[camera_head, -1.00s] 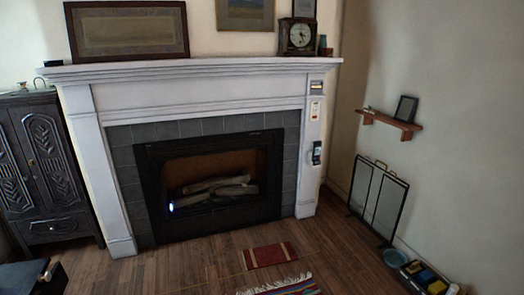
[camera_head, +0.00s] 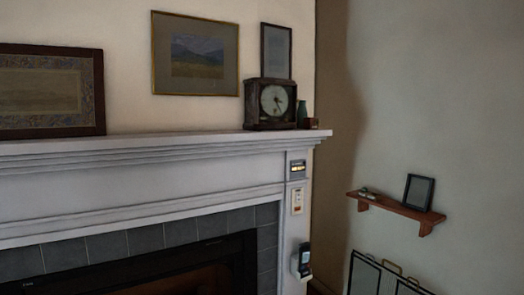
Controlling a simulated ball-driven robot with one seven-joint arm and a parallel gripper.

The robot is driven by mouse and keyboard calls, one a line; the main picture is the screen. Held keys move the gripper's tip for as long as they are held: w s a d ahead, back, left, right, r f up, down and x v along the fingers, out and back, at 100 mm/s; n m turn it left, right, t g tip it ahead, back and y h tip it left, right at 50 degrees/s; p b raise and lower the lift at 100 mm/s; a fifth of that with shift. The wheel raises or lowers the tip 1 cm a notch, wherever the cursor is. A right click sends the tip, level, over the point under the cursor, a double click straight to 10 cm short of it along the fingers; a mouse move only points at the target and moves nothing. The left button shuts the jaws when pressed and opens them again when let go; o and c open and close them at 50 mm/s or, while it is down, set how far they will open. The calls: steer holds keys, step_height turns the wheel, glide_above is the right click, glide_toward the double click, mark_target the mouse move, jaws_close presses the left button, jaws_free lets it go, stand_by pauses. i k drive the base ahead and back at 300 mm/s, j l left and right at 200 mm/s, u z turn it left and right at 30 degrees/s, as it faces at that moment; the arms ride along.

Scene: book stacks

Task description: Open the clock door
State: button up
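The clock (camera_head: 271,104) is a dark, box-shaped mantel clock with a round pale dial. It stands upright near the right end of the white mantel shelf (camera_head: 160,144). Its front faces me, slightly turned. The door over the dial looks shut, though the dim light hides any seam or knob. My gripper is not in view.
A green vase (camera_head: 302,113) and a small brown box (camera_head: 312,123) stand just right of the clock. A dark frame (camera_head: 276,52) is behind it, and a landscape picture (camera_head: 196,54) hangs to its left. A wooden wall shelf (camera_head: 397,207) is at right.

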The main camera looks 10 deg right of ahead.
mark_target(295, 99)
steer(key=i+z, duration=0.1)
steer(key=i, duration=0.8)
steer(key=i+j, duration=0.2)
steer(key=i, duration=0.65)
steer(key=l+z, duration=0.05)
